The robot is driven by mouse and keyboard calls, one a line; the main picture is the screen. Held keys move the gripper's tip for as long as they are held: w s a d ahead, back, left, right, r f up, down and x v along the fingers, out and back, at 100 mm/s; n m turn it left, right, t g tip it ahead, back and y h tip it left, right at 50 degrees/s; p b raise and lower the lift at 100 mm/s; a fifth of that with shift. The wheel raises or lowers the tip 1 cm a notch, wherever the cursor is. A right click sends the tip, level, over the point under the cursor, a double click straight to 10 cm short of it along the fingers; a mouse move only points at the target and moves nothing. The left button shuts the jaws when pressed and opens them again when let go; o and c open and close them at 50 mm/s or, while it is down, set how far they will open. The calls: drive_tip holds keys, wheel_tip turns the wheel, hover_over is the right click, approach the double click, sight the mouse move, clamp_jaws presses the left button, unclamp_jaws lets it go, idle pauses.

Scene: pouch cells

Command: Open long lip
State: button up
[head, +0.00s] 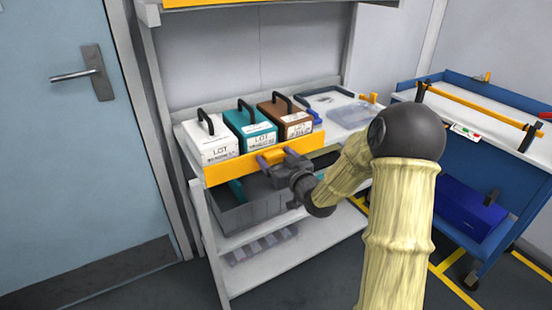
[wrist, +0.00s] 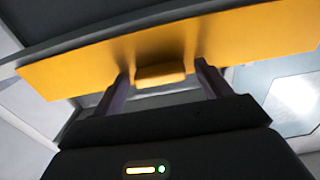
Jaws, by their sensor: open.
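The long lip (head: 228,170) is a yellow-orange bar along the front edge of the shelf, standing in front of three boxes. It fills the upper part of the wrist view (wrist: 258,36), where a small yellow tab (wrist: 160,76) sticks out from its middle. My gripper (head: 275,157) is at the front of the lip. In the wrist view its two dark fingers stand apart, one on each side of the tab, with visible gaps. The gripper is open and holds nothing. Whether the fingertips touch the lip cannot be told.
White (head: 208,147), teal (head: 252,131) and brown (head: 290,122) handled boxes stand behind the lip. A grey bin (head: 250,212) sits below. Right of the boxes lies a clear tray (head: 352,115). A blue cart (head: 480,150) stands at right, a blue door (head: 75,150) at left.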

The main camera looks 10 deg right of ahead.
drive_tip(key=shift+c, duration=0.5)
drive_tip(key=c, duration=1.3)
wheel_tip(320, 180, down, 7)
drive_tip(key=b, duration=0.5)
drive_tip(key=shift+r, duration=0.2)
drive_tip(key=o, duration=1.4)
drive_tip(key=shift+s+d+r, duration=0.1)
drive_tip(key=shift+s, duration=0.05)
drive_tip(key=b+v, duration=1.1)
drive_tip(key=v, duration=0.6)
drive_tip(key=shift+b, duration=0.4)
